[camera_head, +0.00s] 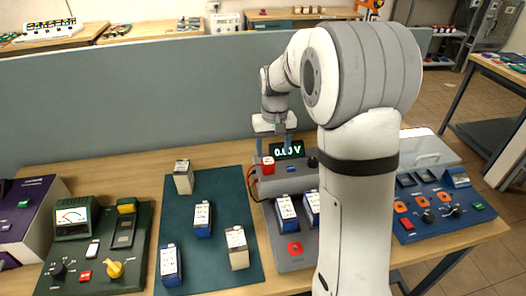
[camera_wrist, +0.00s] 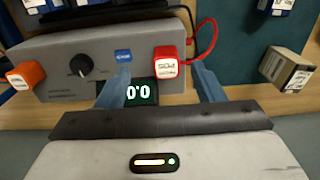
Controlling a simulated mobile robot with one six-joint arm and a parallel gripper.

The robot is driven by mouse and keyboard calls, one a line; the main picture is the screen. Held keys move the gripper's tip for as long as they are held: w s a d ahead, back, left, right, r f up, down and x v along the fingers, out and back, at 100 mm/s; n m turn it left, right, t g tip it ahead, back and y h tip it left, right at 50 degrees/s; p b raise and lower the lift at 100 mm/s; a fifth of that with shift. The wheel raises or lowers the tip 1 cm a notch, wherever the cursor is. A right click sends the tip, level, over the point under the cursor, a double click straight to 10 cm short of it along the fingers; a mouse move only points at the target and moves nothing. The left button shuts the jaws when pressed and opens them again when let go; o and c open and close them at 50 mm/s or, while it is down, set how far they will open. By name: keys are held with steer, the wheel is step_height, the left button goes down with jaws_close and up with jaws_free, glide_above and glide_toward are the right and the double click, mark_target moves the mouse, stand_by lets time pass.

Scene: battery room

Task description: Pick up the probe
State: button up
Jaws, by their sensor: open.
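The probe appears to be the red block (camera_head: 267,165) with a white label, at the left end of the grey meter box (camera_head: 268,187). A red cable loops beside it. In the wrist view the red block (camera_wrist: 166,66) lies between my two fingers, nearer the right one, with visible gaps on both sides. My gripper (camera_head: 274,150) is open and empty, pointing down above the meter box; its blue fingers also show in the wrist view (camera_wrist: 160,85). The meter's display (camera_head: 287,150) reads about 0.00 V and is partly hidden by a finger.
A green mat (camera_head: 212,260) left of the meter holds several blue and beige batteries. A green panel (camera_head: 80,272) with a dial stands further left. A blue panel (camera_head: 440,222) is to the right. A grey partition (camera_head: 130,105) runs behind the bench. My arm hides part of the meter.

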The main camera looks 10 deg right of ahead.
mark_target(268, 161)
steer(key=shift+w+f, duration=0.25)
steer(key=shift+w, duration=0.25)
steer(key=shift+w+f, duration=0.2)
steer(key=shift+w, duration=0.25)
steer(key=f, duration=0.2)
steer(key=f+p, duration=0.1)
steer(key=f, duration=0.2)
steer(key=f+p, duration=0.1)
steer(key=f, duration=0.1)
steer(key=shift+w+a+f, duration=0.35)
steer(key=shift+w+f, duration=0.05)
steer(key=shift+c, duration=0.2)
steer(key=c, duration=1)
